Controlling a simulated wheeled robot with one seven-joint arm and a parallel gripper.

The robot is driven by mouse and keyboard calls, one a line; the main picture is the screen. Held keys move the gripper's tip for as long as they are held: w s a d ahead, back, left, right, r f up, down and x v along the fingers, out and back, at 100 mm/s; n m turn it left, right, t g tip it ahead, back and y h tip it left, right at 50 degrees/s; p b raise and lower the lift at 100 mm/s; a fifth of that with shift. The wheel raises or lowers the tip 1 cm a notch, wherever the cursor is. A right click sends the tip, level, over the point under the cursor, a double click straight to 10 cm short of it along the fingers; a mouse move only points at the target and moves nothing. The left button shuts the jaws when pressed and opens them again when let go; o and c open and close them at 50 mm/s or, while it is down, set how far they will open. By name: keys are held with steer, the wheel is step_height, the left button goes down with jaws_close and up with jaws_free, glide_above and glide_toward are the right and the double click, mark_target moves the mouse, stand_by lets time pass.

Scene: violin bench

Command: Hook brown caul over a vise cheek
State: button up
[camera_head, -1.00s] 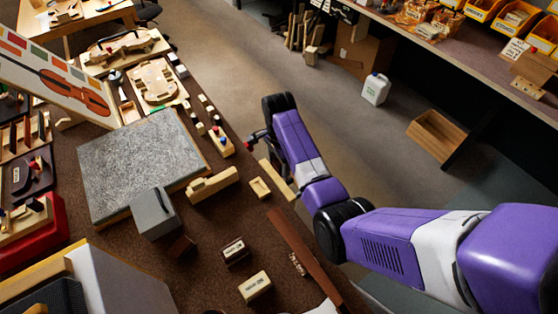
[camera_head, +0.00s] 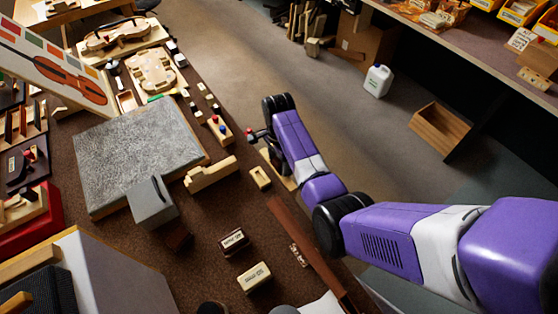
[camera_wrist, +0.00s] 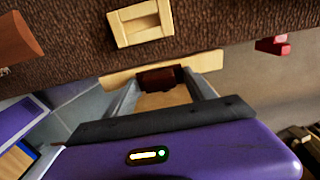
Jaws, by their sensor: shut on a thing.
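The brown caul (camera_wrist: 160,77) is a small dark reddish-brown block in the wrist view. My gripper (camera_wrist: 163,86) is shut on it, with a grey finger on either side. The pale wooden vise cheek (camera_wrist: 118,78) runs along the bench edge, just beyond the fingertips. The caul overlaps the cheek's middle in the picture; I cannot tell whether they touch. In the head view, a piece of the pale cheek (camera_head: 290,183) shows beside my purple arm, which covers the rest. My fingers and the caul cannot be made out there.
A pale hollow block (camera_head: 260,177) lies on the bench near the cheek, with a long brown bar (camera_head: 308,245) beside it. Two labelled blocks (camera_head: 234,242) (camera_head: 254,277) and a grey box (camera_head: 151,203) stand nearer. A red-tipped part (camera_wrist: 272,45) sticks out at the bench edge.

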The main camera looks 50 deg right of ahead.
steer(key=o, duration=1.5)
steer(key=shift+c, duration=0.2)
steer(key=shift+r, duration=0.1)
step_height(320, 180, up, 8)
steer(key=shift+f, duration=0.15)
